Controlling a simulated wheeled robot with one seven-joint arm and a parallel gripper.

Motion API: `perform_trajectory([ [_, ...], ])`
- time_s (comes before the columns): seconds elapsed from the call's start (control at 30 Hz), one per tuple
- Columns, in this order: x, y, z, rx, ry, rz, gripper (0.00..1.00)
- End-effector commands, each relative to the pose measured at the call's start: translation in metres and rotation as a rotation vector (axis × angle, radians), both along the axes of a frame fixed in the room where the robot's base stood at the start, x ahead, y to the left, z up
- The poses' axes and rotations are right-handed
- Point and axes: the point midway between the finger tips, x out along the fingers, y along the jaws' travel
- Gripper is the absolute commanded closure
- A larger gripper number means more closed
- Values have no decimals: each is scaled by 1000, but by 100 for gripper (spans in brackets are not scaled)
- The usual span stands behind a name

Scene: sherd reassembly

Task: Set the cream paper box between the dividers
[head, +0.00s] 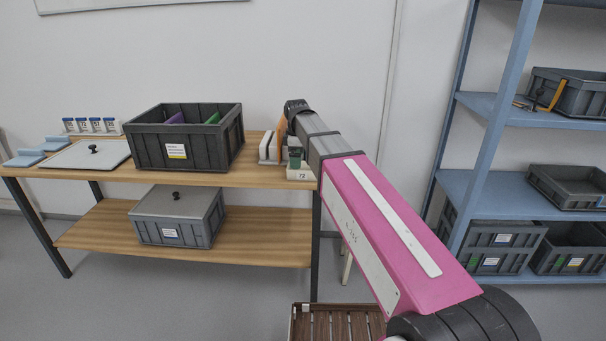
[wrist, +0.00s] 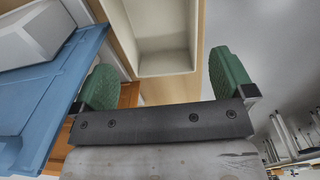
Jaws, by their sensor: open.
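The cream paper box (head: 298,174), marked 72, is at the right end of the wooden table in the head view. In the wrist view a cream open-topped box (wrist: 165,62), which looks the same and empty, lies beyond and between my fingertips. My gripper (wrist: 165,82) is open, its two green pads apart with nothing between them. In the head view my arm hides most of the gripper. A purple divider (head: 175,118) and a green divider (head: 213,118) stand inside the dark grey crate (head: 207,150) on the table, with a gap between them.
A grey lid (head: 75,154) lies left of the crate, near small numbered holders (head: 92,126) and blue blocks (head: 25,158). Upright pieces (head: 268,148) stand behind the cream box. A lidded crate (head: 178,215) is on the lower shelf. A blue shelf rack (head: 485,110) stands at right.

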Motion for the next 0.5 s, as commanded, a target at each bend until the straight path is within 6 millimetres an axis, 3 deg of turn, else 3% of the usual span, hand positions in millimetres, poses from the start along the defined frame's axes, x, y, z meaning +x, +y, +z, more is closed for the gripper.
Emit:
perform_trajectory([
  [0.33, 1, 0, -46, -1, 2, 0, 0],
  [0.5, 2, 0, -58, 0, 0, 0, 0],
])
